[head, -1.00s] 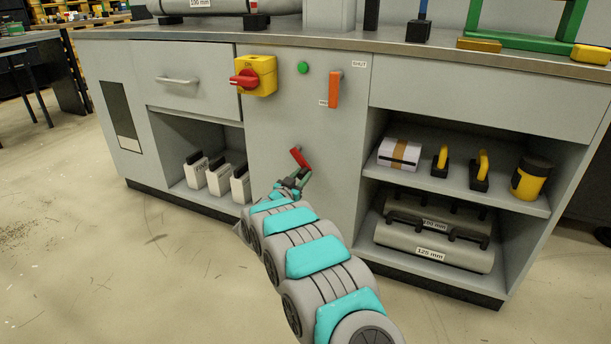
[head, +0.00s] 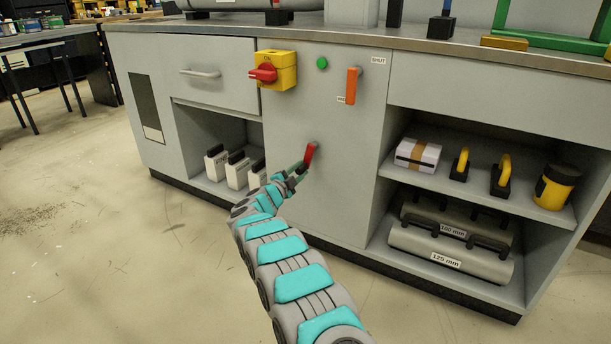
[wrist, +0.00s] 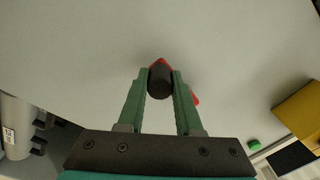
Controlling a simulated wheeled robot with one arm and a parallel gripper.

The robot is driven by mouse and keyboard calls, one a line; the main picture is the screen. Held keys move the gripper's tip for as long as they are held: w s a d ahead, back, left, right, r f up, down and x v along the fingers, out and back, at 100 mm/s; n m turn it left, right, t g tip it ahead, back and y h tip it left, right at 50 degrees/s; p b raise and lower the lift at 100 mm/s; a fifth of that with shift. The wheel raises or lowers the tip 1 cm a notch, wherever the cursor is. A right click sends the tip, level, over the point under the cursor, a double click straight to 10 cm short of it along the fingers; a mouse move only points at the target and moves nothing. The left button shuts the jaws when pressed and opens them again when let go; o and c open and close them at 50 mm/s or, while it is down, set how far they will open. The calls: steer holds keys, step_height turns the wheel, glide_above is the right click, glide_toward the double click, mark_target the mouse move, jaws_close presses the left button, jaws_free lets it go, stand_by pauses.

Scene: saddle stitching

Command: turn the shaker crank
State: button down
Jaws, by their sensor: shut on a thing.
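The red shaker crank (head: 311,152) is on the grey front panel of the cabinet, below the green button. Its red arm slants from the upper right down to the lower left. My gripper (head: 300,170) is at the crank's lower end. In the wrist view, my gripper's green fingers (wrist: 160,88) are closed on the crank's dark round knob (wrist: 160,82). Parts of the red crank (wrist: 196,98) show behind the knob and the right finger. The rest of the crank is hidden by the knob and fingers.
Above the crank are a yellow box with a red rotary switch (head: 264,73), a green button (head: 322,62) and an orange lever (head: 352,86). Open shelves lie on both sides of the panel, holding white boxes (head: 237,172) and grey rollers (head: 440,254). The floor in front is clear.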

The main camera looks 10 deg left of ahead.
steer(key=w+a+r+m+b, duration=0.1)
steer(key=a+r+m, duration=0.4)
steer(key=m, duration=0.9)
steer(key=shift+w+r+m, duration=0.4)
steer(key=shift+r, duration=0.45)
steer(key=c, duration=0.6)
jaws_free()
steer(key=shift+r, duration=0.1)
steer(key=shift+s+b, duration=0.15)
steer(key=shift+b, duration=0.35)
